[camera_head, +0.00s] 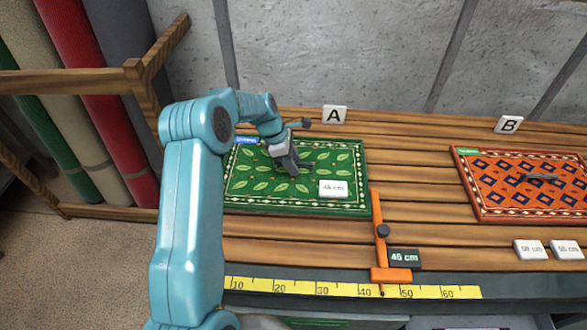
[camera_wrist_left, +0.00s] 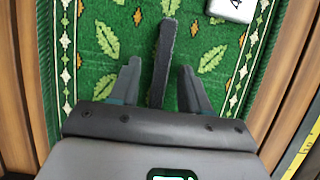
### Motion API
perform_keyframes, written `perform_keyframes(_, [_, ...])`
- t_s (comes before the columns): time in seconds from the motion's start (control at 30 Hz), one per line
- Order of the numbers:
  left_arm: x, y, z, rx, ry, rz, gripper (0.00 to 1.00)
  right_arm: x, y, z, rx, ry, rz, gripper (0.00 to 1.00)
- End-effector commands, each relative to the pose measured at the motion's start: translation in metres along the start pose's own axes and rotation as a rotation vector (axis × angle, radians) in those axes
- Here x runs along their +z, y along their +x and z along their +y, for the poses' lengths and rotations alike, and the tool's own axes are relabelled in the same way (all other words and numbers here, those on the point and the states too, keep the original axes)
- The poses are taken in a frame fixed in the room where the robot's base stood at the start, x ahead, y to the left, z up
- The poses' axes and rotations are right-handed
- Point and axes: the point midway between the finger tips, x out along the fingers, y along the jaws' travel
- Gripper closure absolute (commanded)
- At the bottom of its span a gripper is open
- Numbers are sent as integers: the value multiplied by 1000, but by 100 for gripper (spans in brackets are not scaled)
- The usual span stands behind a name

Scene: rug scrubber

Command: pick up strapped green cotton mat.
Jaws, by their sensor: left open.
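The green mat (camera_head: 240,190) with a leaf pattern and a white-dotted border lies flat on the wooden slatted bench, below the A sign. A dark strap handle (camera_wrist_left: 163,60) stands at its middle. My left gripper (camera_head: 290,165) is over the mat's middle and hides most of the strap in the head view. In the left wrist view my left gripper (camera_wrist_left: 160,80) is open, with one finger on each side of the strap and a gap on both sides. The mat (camera_wrist_left: 105,75) fills most of that view. My right gripper is not in view.
An orange mat (camera_head: 480,195) with a dark handle lies at the right under sign B (camera_head: 508,125). A white tag (camera_head: 333,188) lies on the green mat. An orange slider (camera_head: 380,240) and yellow ruler (camera_head: 330,288) are in front. Rolled rugs and a wooden rack stand left.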

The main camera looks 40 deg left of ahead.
Motion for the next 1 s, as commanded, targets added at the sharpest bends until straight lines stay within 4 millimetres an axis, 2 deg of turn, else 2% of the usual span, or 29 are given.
perform_keyframes(0.1, [0,7,0,-1,0,0,53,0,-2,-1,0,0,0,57])
perform_keyframes(0.6, [-1,10,0,0,0,0,53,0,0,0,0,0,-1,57])
perform_keyframes(0.63, [-1,9,0,0,0,0,60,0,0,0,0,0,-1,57])
perform_keyframes(0.7, [-1,9,0,0,0,0,82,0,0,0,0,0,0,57])
perform_keyframes(0.77, [-1,9,0,0,0,0,100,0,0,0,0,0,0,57])
perform_keyframes(1.0, [-1,9,0,1,0,0,100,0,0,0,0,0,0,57])
